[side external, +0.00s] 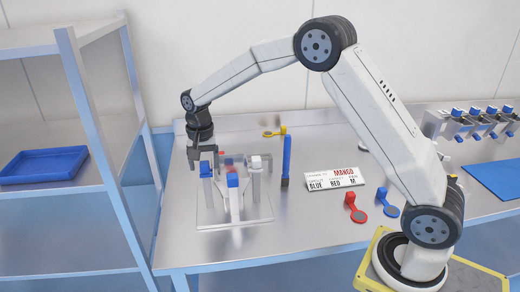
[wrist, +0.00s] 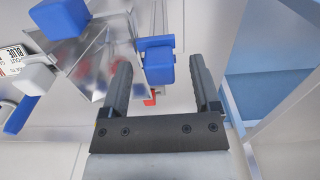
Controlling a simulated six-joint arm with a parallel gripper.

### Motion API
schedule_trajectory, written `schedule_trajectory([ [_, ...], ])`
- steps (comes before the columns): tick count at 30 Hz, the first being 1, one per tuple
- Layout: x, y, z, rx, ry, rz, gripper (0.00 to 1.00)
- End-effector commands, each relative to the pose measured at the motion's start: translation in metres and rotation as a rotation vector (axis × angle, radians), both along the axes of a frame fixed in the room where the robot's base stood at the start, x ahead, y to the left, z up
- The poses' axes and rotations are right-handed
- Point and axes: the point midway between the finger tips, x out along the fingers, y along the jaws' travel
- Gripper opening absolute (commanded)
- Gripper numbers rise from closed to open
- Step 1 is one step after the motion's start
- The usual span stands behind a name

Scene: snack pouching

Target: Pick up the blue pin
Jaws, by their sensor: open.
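My gripper (side external: 204,162) points down over the left post of a metal stand (side external: 255,213). It is open, with its fingers apart. A blue block (side external: 206,171) tops that post, just below the fingers in the side view. In the wrist view the blue block (wrist: 160,66) shows between the fingers of my gripper (wrist: 159,75), with a visible gap to each finger. A second blue block (side external: 233,181) tops the front post, and also shows at the wrist view's upper left (wrist: 60,17). I cannot tell for certain which blue piece is the pin.
A tall blue bar (side external: 287,158) stands right of the stand, by a yellow piece (side external: 273,133). A white sign (side external: 334,180) reading MANGO, a red piece (side external: 355,208) and a blue piece (side external: 387,210) lie further right. A shelf holding a blue tray (side external: 45,165) is left.

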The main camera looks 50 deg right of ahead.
Motion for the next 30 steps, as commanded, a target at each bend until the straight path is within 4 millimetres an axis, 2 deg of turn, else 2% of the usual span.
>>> schedule_trajectory([
  [4, -0.0001, -0.0001, -0.0079, 0.0, 0.0, 0.0, 0.79],
  [18, 0.0001, -0.0002, -0.008, 0.0, 0.0, 0.0, 0.79],
  [19, 0.0001, -0.0002, -0.0079, 0.0, 0.0, 0.0, 0.76],
  [26, 0.0001, -0.0002, -0.0078, 0.0, 0.0, 0.0, 0.03],
  [27, 0.0001, -0.0002, -0.0078, 0.0, -0.001, 0.0, 0.0],
  [30, 0.0001, -0.0002, -0.0077, 0.0, -0.001, 0.0, 0.0],
])
